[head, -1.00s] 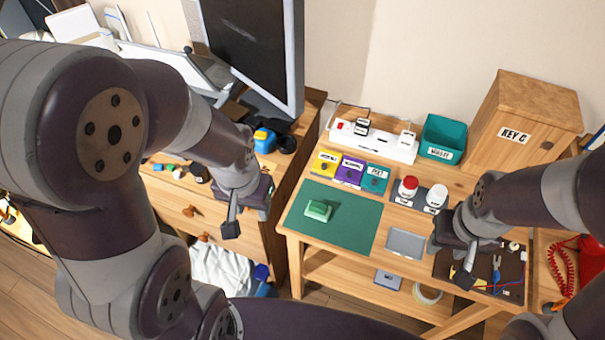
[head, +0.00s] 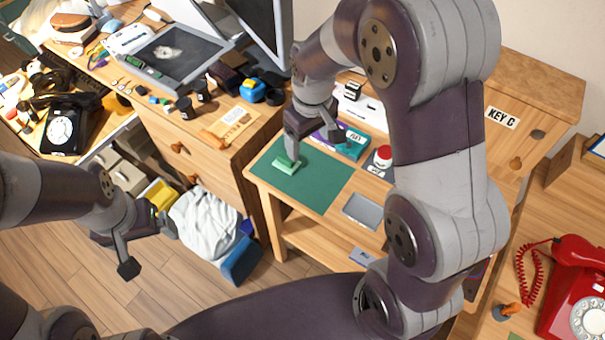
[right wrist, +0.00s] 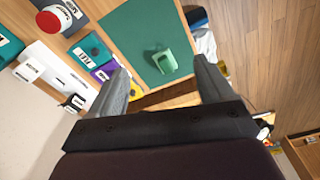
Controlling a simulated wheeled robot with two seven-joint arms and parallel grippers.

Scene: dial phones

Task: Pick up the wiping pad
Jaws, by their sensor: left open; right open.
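The wiping pad (head: 286,163), light green with a raised grip, lies on the dark green mat (head: 315,187) on the small wooden table. In the right wrist view the pad (right wrist: 165,61) shows ahead, between the lines of my open fingers, and not held. My right gripper (head: 313,143) is open and empty above the mat; in the head view one finger partly overlaps the pad. The right gripper (right wrist: 163,78) also shows in its wrist view. My left gripper (head: 147,246) is open and empty, low at the left, away from the table.
Labelled boxes (head: 351,142), a red-topped item (head: 383,156) and a grey tray (head: 361,210) stand near the mat. A wooden KEY C cabinet (head: 520,110) is at the right. A red phone (head: 580,290) is at the lower right. My right arm hides part of the table.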

